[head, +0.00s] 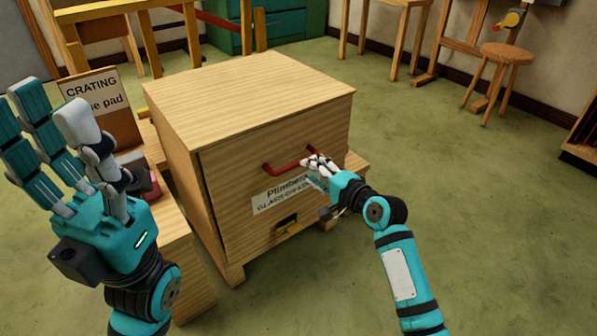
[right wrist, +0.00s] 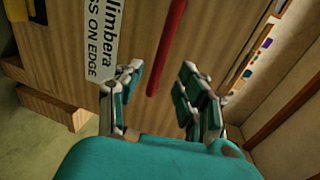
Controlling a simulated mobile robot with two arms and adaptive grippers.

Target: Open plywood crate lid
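A plywood crate (head: 245,85) stands in the middle of the head view. A thin dark line runs along the lid's left edge. My right gripper (head: 318,165) is at the handle's right part. In the right wrist view its fingers are spread, with the red handle (right wrist: 166,50) ahead between them; contact cannot be told. My left gripper (head: 45,110) is raised at the left, fingers extended, empty, away from the crate.
A low wooden bench (head: 185,255) stands at the crate's left, with a crating sign (head: 92,92) and a small red and dark object (head: 143,182) on it. A stool (head: 498,70) and wooden furniture stand at the back right. The green floor at the right is clear.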

